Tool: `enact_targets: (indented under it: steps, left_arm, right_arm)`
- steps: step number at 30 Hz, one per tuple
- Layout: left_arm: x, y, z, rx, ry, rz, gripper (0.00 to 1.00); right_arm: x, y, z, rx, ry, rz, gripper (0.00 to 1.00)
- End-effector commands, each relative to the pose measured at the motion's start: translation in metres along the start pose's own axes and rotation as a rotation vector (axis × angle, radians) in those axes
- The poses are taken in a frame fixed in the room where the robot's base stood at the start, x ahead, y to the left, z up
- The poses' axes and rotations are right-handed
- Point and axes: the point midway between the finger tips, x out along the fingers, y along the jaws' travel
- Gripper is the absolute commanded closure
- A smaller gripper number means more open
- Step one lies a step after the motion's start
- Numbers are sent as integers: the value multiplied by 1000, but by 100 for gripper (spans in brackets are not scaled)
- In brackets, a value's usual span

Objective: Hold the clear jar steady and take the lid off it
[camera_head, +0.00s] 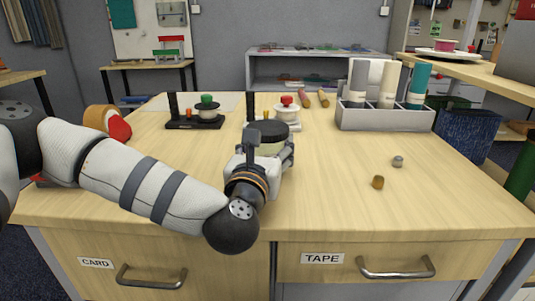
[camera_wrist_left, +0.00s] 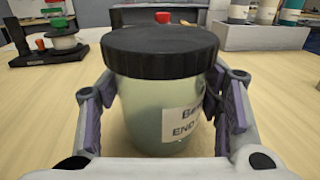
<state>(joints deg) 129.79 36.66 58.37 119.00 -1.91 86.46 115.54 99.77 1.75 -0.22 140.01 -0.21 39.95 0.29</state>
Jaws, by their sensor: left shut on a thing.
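The clear jar (camera_wrist_left: 148,115) stands upright on the table, with a pale greenish body and a white label at its right side. Its black ribbed lid (camera_wrist_left: 160,50) sits on top. In the head view the lid (camera_head: 268,127) shows above my left gripper (camera_head: 270,152), and the jar body is mostly hidden behind the gripper. In the left wrist view my left gripper (camera_wrist_left: 158,108) has its purple-padded fingers on both sides of the jar body, below the lid, shut on it. My right gripper is in neither view.
Behind the jar are a black stand with a green-knobbed spool (camera_head: 207,109) and one with a red-knobbed spool (camera_head: 287,110). A grey rack (camera_head: 385,119) holds rolls at the back right. Two small pieces (camera_head: 378,182) (camera_head: 397,161) lie right. The front right is clear.

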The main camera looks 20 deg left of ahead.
Motion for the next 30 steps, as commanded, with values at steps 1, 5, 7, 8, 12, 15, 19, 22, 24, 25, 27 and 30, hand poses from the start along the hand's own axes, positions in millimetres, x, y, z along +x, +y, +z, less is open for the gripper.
enact_targets:
  steps: [1,5,7,8,12,15,19,22,24,25,27,30]
  left_arm:
    - [0,0,0,0,0,0,74]
    - [0,0,1,0,-1,0,74]
    - [0,0,5,0,-2,0,74]
    - [0,0,8,0,-3,0,74]
    - [0,0,35,-1,-7,1,74]
    - [-20,-9,61,-2,-8,-6,74]
    - [-51,-22,101,0,-10,-6,74]
    - [-81,-35,110,2,-4,-8,74]
    - [-98,-42,117,2,-4,-7,74]
    - [-104,-44,120,2,-4,-6,74]
    - [-116,-49,125,2,-3,-5,74]
    - [-126,-52,129,2,-2,-2,74]
  right_arm:
    - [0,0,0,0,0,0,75]
    - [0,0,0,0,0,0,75]
    - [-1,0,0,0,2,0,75]
    - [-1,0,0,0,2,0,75]
    - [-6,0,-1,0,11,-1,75]
    - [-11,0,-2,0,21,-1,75]
    - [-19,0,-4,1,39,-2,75]
    - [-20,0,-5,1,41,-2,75]
    - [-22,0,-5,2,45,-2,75]
    - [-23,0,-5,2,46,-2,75]
    - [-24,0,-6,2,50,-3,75]
    - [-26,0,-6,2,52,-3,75]
